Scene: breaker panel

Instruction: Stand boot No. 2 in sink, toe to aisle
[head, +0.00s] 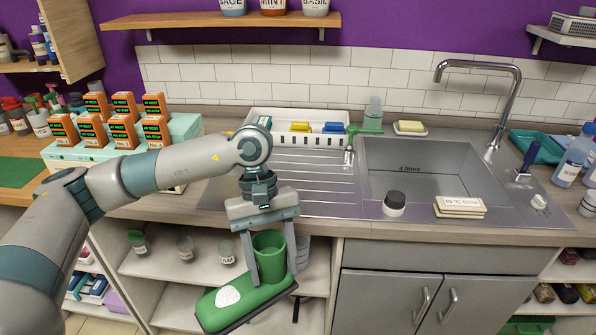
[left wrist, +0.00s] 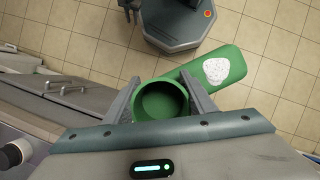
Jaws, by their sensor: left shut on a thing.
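A green boot (head: 268,250) with a white patch on its foot hangs upright in my left gripper (head: 272,274), in front of the counter edge and open shelves. The two fingers are shut on either side of its shaft. Its toe points left and toward me in the head view. The left wrist view looks into the boot's round opening (left wrist: 162,103), with the foot reaching to the upper right. No number is readable on it. The steel sink (head: 425,165) is to the right, its basin empty apart from a "4 litres" marking. My right gripper is out of view.
A ribbed drainboard (head: 300,185) lies left of the basin. A dark-lidded jar (head: 394,203) and a labelled stack (head: 460,206) stand on the sink's front rim. A tall faucet (head: 505,95) rises behind it. Orange boxes (head: 123,131) stand at the left.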

